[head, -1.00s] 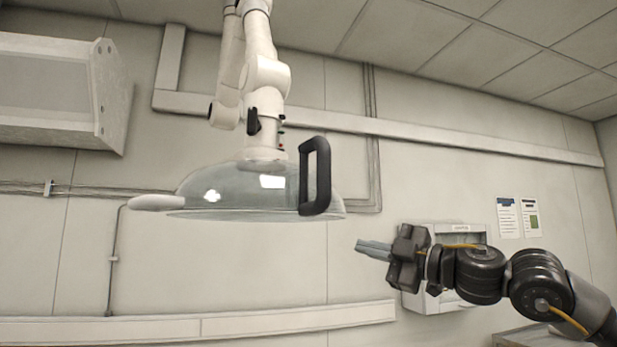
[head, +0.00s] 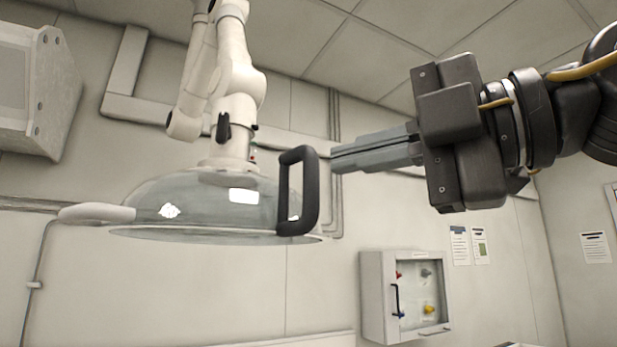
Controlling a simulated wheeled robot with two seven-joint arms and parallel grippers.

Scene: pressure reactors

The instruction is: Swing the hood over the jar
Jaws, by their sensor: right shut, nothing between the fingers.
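The clear domed hood (head: 180,205) hangs in the head view, left of the middle, from a white jointed arm (head: 232,95). A black loop handle (head: 298,190) stands upright on the hood's right side, and a pale grip (head: 97,213) sticks out at its left. My right gripper (head: 334,160) comes in from the right, with its fingers together and empty. Its fingertips point at the upper part of the black handle and look close to it; I cannot tell whether they touch. The jar is not in view. My left gripper is not in view.
A wall cabinet with a glass front (head: 405,295) is below my right gripper. A grey box (head: 38,90) is on the wall at the upper left. Paper notices (head: 468,246) are on the back wall. The space below the hood looks clear.

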